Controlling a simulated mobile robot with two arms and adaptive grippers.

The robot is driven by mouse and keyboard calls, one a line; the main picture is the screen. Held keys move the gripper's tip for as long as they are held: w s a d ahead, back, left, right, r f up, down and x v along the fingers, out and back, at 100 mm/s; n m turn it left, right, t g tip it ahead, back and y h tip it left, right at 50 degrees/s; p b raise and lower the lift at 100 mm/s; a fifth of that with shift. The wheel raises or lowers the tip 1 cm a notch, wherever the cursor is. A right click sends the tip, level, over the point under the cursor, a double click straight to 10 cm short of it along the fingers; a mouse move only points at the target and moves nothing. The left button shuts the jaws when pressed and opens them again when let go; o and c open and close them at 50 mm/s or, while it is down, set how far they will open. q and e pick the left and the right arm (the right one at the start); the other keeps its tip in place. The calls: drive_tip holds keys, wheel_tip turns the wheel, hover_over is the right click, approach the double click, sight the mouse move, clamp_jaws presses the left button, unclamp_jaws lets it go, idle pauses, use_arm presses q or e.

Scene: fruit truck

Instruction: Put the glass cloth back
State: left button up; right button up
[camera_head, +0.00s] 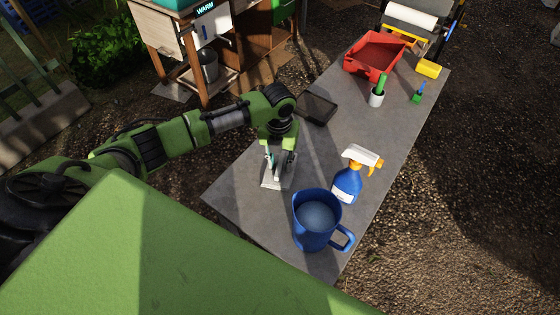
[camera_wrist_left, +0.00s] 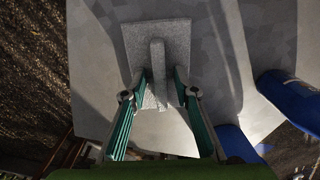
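The glass cloth seems to be the pale grey square piece (camera_head: 275,184) lying flat on the grey table near its left edge. The left wrist view shows it (camera_wrist_left: 133,42) with a raised ridge along its middle. My left gripper (camera_head: 276,160) points down over it. The fingers hide part of the cloth. My right gripper does not show.
A blue mug (camera_head: 312,226) and a blue spray bottle (camera_head: 347,184) stand right of the cloth. A dark flat box (camera_head: 317,107) lies behind it. The table's middle right (camera_head: 400,130) is clear.

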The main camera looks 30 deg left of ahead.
sight(279, 164)
use_arm(q)
drive_tip(key=shift+r, duration=0.2)
wheel_tip(279, 164, up, 12)
drive_tip(key=b, duration=0.1)
drive_tip(key=shift+b, duration=0.35)
drive_tip(key=shift+s+f, duration=0.15)
drive_tip(key=shift+f, duration=0.1)
